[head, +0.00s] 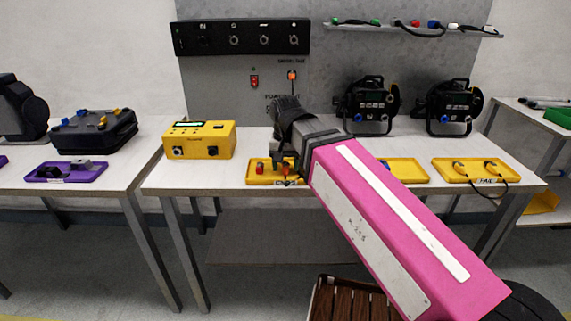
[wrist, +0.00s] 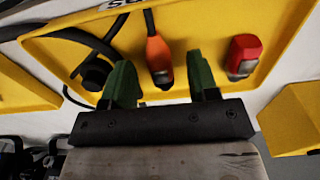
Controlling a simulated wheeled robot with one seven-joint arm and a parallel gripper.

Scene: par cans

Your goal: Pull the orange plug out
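An orange plug (wrist: 158,60) with a dark cable lies over the yellow tray (wrist: 262,22) in the wrist view. My gripper (wrist: 159,76) has two green fingers spread apart, one on each side of the plug, with gaps between. A red piece (wrist: 243,55) is to the right of the right finger. A black ring-like part (wrist: 96,72) is by the left finger. In the head view my gripper is low over the tray (head: 255,178), beside the orange plug (head: 285,170), and my arm partly hides it. Whether the plug sits in a socket cannot be told.
A yellow box (head: 200,141) stands left of the tray. Two black lamps (head: 369,105) (head: 455,107) stand behind. Another yellow tray (head: 448,165) with plugs is at right. The grey back panel carries a small orange part (head: 292,75) and a red one (head: 254,81).

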